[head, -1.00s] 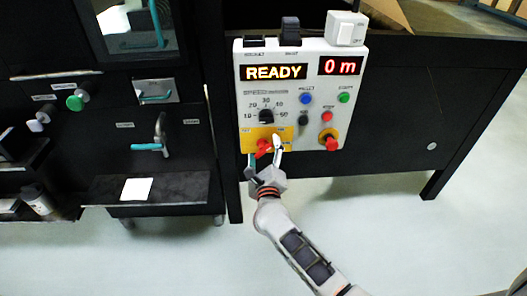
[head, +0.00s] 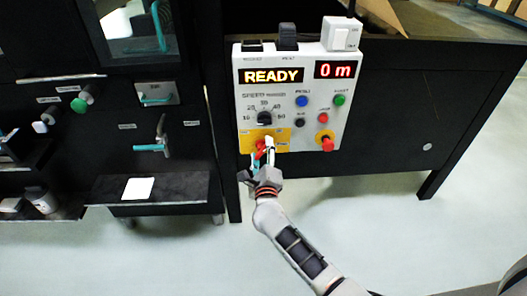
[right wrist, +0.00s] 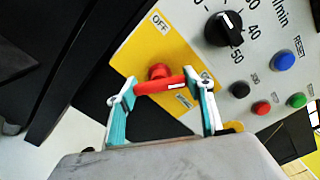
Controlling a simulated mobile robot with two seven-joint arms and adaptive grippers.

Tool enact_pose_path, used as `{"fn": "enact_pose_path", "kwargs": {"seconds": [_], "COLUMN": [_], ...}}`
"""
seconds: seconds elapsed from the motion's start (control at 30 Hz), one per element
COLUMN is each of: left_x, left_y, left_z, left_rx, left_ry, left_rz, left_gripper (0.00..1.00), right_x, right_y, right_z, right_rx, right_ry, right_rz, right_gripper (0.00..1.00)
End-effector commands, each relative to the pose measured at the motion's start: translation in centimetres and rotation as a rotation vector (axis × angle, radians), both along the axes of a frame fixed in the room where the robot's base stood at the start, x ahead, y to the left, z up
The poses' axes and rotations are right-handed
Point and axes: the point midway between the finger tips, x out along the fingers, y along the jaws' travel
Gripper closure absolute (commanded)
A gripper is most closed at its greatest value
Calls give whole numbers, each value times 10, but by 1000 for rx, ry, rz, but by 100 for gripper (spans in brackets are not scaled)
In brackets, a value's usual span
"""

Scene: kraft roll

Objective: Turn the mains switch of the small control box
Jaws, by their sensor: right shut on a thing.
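The small control box (head: 313,92) is a white panel at the upper middle of the head view. Its displays read READY and 0 m. The red mains switch (head: 260,148) sits on a yellow plate at the panel's lower left. In the right wrist view its red handle (right wrist: 158,86) shows a white mark at one end, with an OFF label (right wrist: 160,22) on the yellow plate. My right gripper (head: 262,153) is shut on this handle, one teal-padded finger at each end. The gripper's fingers (right wrist: 165,91) partly cover the plate's other markings. My left gripper is not in view.
A black speed knob (head: 264,118) is just above the switch. A red button on a yellow base (head: 326,142) and small coloured buttons are to its right. A black cabinet with a small shelf (head: 155,188) stands left. Floor is clear below the box.

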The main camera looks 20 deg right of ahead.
Motion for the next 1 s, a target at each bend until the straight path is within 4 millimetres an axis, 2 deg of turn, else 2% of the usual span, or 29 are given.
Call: {"fn": "enact_pose_path", "kwargs": {"seconds": [0.03,0.2,0.43,0.77,1.0], "left_x": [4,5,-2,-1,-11], "left_y": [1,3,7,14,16], "left_z": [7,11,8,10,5], "left_rx": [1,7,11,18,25], "left_ry": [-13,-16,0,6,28], "left_rz": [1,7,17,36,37], "left_gripper": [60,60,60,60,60], "right_x": [1,1,1,1,1], "right_y": [1,0,0,1,1], "right_z": [8,8,8,6,6], "right_rx": [-41,-196,-406,-706,-923], "right_ry": [6,50,113,201,263], "right_rz": [1,0,-1,0,0], "right_gripper": [70,70,70,70,70]}}
